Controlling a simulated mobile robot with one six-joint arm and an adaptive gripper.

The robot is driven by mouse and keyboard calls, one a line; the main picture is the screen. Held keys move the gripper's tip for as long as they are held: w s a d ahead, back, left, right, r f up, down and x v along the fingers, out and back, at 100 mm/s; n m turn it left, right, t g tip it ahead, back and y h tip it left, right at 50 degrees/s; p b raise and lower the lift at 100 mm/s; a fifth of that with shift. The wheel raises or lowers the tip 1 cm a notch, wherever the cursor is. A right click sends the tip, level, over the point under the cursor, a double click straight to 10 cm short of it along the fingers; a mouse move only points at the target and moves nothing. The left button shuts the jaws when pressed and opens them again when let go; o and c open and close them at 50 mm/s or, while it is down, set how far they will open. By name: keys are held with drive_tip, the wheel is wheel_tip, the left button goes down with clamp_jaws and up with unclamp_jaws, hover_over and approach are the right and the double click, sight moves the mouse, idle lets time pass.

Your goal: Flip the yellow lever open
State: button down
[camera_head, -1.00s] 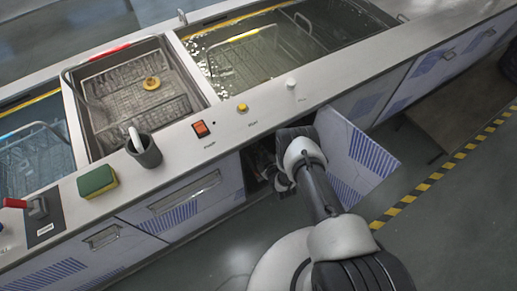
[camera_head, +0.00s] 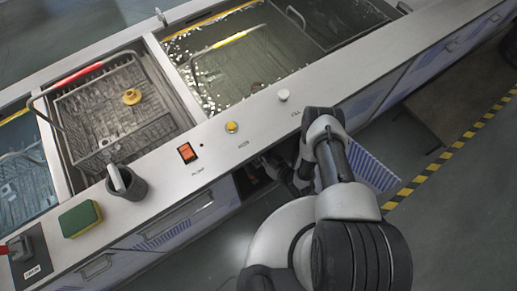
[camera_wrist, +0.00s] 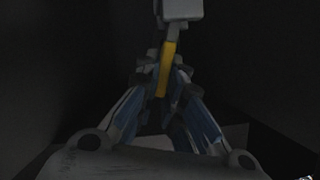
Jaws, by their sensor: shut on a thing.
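In the wrist view, the yellow lever (camera_wrist: 167,62) hangs below a grey block-shaped fitting (camera_wrist: 181,8) inside a dark space. My gripper (camera_wrist: 165,85) is around the lever, with its two fingers closed on it from either side. The lever points roughly down in that picture, and its lower part is partly hidden by the fingers. In the head view, my arm reaches into the open cabinet (camera_head: 250,178) under the counter. The lever and the fingertips are hidden there by the counter and my arm.
The open cabinet door (camera_head: 372,170) stands to the right of my arm. Tanks with baskets lie behind.

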drive_tip(key=shift+d+f+m, duration=0.15)
drive_tip(key=shift+d+m, duration=0.05)
drive_tip(key=shift+m, duration=0.1)
idle(0.4)
drive_tip(key=c, duration=1.7)
unclamp_jaws()
drive_tip(key=shift+w, duration=0.1)
drive_tip(key=v, duration=1.2)
drive_tip(key=shift+w+d, duration=0.1)
